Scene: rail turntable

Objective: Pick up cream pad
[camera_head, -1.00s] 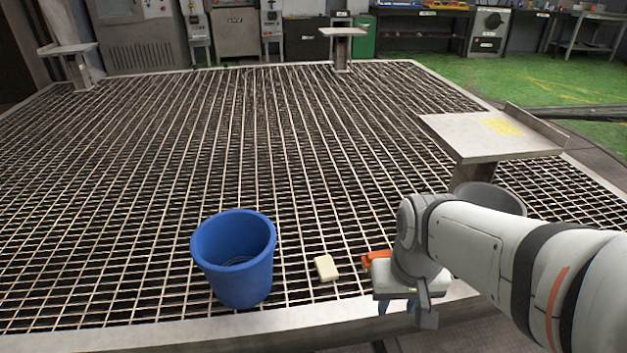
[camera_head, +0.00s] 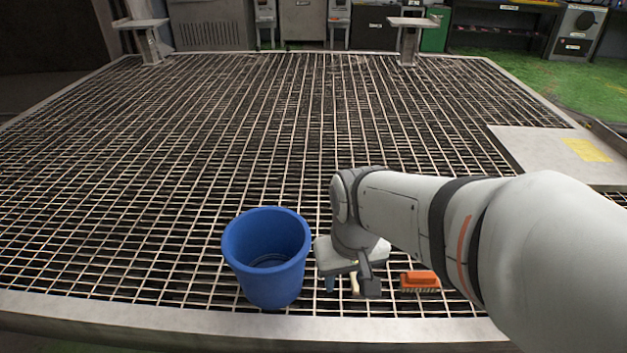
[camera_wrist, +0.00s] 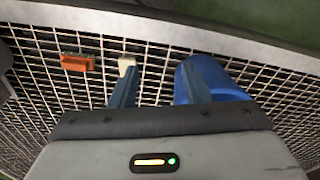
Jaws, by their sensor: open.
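The cream pad (camera_head: 355,284) lies on the metal grating, mostly hidden by my gripper in the head view. In the wrist view the cream pad (camera_wrist: 126,62) shows just beyond the tip of the left blue finger, partly covered by it. My gripper (camera_head: 349,286) is open and points down above the grating, close to the pad. In the wrist view my gripper's fingers (camera_wrist: 160,72) are spread with nothing between them. The pad is in line with the left finger, not midway between the two.
A blue bucket (camera_head: 268,290) stands left of my gripper; it also shows in the wrist view (camera_wrist: 220,85), partly behind the right finger. An orange brush (camera_head: 420,279) lies right of the pad, also in the wrist view (camera_wrist: 76,63). The grating beyond is clear.

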